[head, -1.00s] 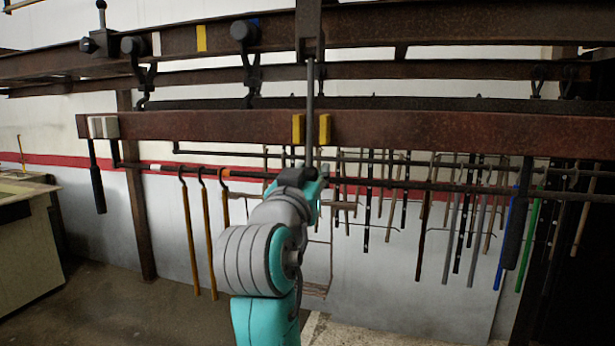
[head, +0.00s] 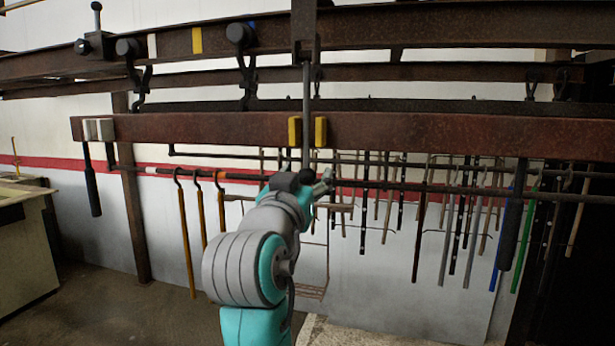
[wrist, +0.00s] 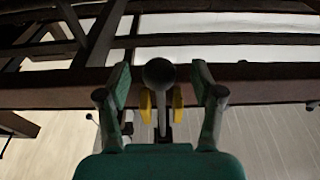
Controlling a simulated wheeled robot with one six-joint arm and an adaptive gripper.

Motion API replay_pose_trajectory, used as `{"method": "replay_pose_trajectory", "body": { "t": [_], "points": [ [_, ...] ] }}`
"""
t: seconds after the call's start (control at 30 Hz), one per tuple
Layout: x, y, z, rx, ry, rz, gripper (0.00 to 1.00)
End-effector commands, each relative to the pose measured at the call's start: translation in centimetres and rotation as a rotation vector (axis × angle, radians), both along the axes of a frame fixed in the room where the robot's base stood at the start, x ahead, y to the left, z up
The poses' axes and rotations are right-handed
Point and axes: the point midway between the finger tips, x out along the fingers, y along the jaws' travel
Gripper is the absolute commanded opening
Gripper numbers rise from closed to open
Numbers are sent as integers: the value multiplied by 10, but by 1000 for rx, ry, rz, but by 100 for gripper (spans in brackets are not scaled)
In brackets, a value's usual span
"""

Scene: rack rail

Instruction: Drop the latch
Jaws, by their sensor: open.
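A long grey rod, seemingly the latch (head: 306,115), hangs upright from a bracket on the upper beam. It passes between two yellow blocks (head: 321,131) on the rusty lower beam. Its lower end is hidden behind my gripper (head: 318,182) in the head view. In the wrist view my gripper (wrist: 161,80) is open, with one green finger on each side of a round dark knob (wrist: 158,74). Gaps show between the knob and both fingers. The yellow blocks also show behind the knob in the wrist view (wrist: 177,103).
The rusty lower beam (head: 420,132) runs across the view, with pale blocks (head: 98,129) near its left end. A thin rail (head: 450,187) with several hanging tools lies behind my arm. A bench (head: 25,235) stands at the left. Floor is clear left of my arm.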

Motion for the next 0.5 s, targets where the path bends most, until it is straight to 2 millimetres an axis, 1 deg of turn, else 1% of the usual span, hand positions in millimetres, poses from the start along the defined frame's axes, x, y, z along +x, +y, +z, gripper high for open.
{"method": "replay_pose_trajectory", "body": {
  "t": [0.3,0.5],
  "points": [
    [-31,12,-1,0,1,1,67],
    [-46,16,0,0,0,0,67]
  ]
}}
